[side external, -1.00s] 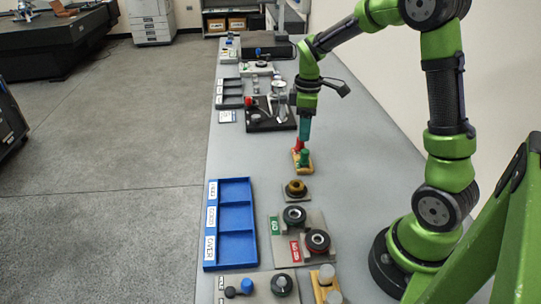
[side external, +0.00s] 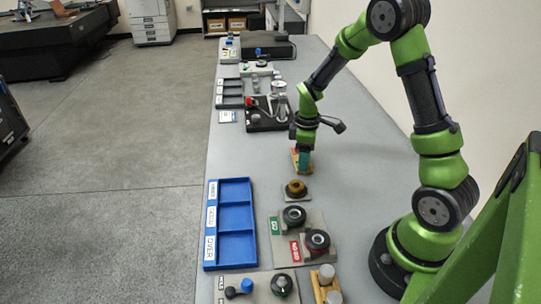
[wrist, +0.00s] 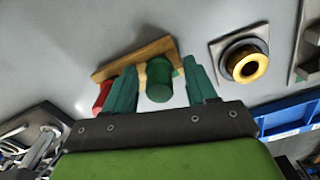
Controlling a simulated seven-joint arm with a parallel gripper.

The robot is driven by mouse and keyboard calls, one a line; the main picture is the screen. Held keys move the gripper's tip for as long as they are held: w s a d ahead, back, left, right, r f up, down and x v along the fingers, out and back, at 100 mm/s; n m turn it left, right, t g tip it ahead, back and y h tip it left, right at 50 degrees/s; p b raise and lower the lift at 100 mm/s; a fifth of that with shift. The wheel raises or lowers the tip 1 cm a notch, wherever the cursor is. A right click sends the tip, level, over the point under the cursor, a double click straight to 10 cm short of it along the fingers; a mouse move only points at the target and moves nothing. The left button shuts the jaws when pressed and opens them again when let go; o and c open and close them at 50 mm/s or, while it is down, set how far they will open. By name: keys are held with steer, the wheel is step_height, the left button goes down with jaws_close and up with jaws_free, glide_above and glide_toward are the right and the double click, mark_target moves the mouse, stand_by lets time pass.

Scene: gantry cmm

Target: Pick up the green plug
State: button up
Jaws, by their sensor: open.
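The green plug (wrist: 159,82) stands on a small wooden block (wrist: 134,58) in the wrist view. My gripper (wrist: 163,88) is open, with one teal finger on each side of the green plug. I cannot tell whether either finger touches it. A red plug (wrist: 103,96) on the same block is partly hidden behind the left finger. In the side view my gripper (side external: 303,165) is down at the wooden block (side external: 295,155), and it hides the green plug there.
A brass ring on a square plate (side external: 295,190) sits close by. Ring gauges marked green and red (side external: 294,216) lie nearer the camera. A blue three-compartment tray (side external: 231,247) is to the left. A black-based fixture (side external: 268,122) stands behind. The bench left of the block is clear.

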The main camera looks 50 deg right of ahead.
jaws_close()
steer(key=shift+r, duration=0.1)
